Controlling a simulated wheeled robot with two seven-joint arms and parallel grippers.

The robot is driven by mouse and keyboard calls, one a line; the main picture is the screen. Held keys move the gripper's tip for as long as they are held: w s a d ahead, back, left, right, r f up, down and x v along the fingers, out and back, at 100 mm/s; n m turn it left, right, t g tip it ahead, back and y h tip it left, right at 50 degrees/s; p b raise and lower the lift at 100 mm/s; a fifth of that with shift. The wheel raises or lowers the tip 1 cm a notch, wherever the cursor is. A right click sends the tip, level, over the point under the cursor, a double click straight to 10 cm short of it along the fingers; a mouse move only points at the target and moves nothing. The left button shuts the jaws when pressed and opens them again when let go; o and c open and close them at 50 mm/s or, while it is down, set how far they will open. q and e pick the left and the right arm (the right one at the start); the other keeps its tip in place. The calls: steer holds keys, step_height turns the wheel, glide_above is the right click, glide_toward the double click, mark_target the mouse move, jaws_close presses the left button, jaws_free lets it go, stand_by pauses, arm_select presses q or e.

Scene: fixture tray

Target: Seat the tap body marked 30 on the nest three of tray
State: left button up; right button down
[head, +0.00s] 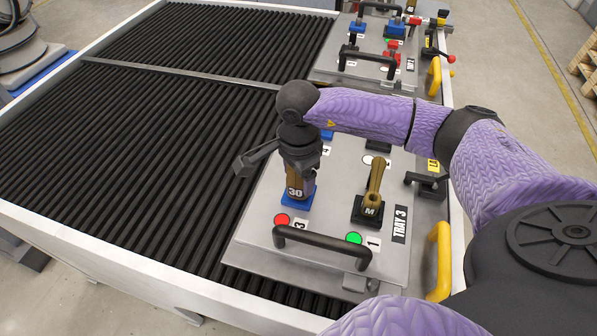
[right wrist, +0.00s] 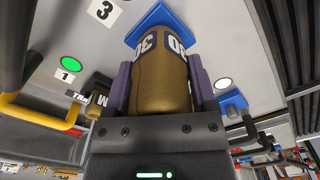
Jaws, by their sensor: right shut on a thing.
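The tap body marked 30 (head: 296,190) is brass with a white-on-dark number band. My right gripper (head: 300,168) is shut on it from above and holds it upright over the blue nest three (head: 306,199), beside the label 3. I cannot tell whether its foot rests fully in the nest or just above it. In the right wrist view the brass body (right wrist: 163,80) sits between the fingers, with the blue nest (right wrist: 150,24) beyond its end. The tray (head: 255,232) is grey and marked TRAY 3. My left gripper is out of view.
A brass part marked M (head: 373,196) stands on a black nest near label 1. A black handle (head: 322,245) crosses the tray's near edge. A red lamp (head: 282,220) and green lamp (head: 354,238) are nearby. Another tray (head: 372,68) is farther back. The rollers at left are clear.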

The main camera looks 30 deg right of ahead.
steer(key=shift+f, duration=0.35)
steer(key=shift+c, duration=0.3)
jaws_free()
steer(key=shift+o, duration=0.3)
step_height(320, 180, up, 10)
steer(key=p, duration=0.1)
